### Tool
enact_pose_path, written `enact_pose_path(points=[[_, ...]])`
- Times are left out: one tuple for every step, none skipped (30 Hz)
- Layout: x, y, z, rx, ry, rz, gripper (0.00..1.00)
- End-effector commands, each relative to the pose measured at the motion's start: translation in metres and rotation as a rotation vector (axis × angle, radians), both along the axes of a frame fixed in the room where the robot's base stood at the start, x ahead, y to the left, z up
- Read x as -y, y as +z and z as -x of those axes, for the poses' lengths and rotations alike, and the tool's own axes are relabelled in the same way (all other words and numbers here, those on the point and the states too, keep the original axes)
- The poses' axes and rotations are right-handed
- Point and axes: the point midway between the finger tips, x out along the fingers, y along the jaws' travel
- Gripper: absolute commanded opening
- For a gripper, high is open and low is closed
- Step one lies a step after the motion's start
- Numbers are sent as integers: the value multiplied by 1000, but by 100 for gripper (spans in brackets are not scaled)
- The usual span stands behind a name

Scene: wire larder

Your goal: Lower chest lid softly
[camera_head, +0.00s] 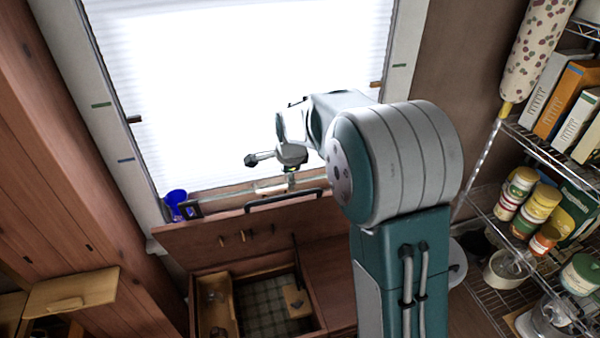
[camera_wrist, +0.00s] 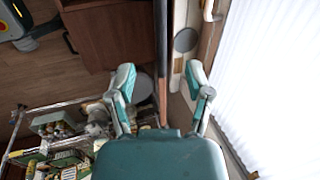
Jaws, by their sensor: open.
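The chest lid (camera_head: 225,238) is a reddish-brown wooden panel standing raised at the back of the chest, below the window. A dark bar handle (camera_head: 283,200) runs along its top edge. The chest (camera_head: 318,300) is open beneath it, showing a checked cloth and light wooden pieces inside. My gripper (camera_head: 291,180) is above the lid's top edge, near the handle. In the wrist view my gripper (camera_wrist: 160,72) has its two fingers spread apart. A thin brown edge, seemingly the lid (camera_wrist: 162,50), shows between them; I cannot tell whether either finger touches it.
A blue cup (camera_head: 175,202) and a small dark frame (camera_head: 190,210) are on the sill at left. A bright window (camera_head: 235,90) is behind my gripper. A wire rack (camera_head: 540,150) with books and jars stands at right. A light wooden panel (camera_head: 72,292) juts out at left.

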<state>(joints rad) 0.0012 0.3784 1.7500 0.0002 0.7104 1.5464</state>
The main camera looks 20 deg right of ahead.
Motion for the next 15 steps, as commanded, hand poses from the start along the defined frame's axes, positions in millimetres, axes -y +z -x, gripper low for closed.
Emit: enact_pose_path(points=[[-1,-4,-3,-2,-13,-4,66],[-1,-5,-4,-2,-19,-6,66],[-1,-6,-5,-3,-24,-7,66],[-2,-7,-5,-3,-25,-7,66],[-2,-8,-5,-3,-25,-7,66],[-3,-10,-6,-4,-24,-6,66],[-3,-13,-6,-4,-24,-6,66],[-3,-15,-7,-4,-24,-6,66],[-2,-19,-8,-4,-24,-6,66],[-2,-21,-9,-4,-24,-7,66],[-1,-25,-10,-5,-24,-7,66],[-1,-29,-11,-5,-24,-7,66],[-1,-32,-12,-5,-24,-7,66],[0,-34,-13,-4,-24,-7,66],[0,-38,-14,-4,-24,-8,66]])
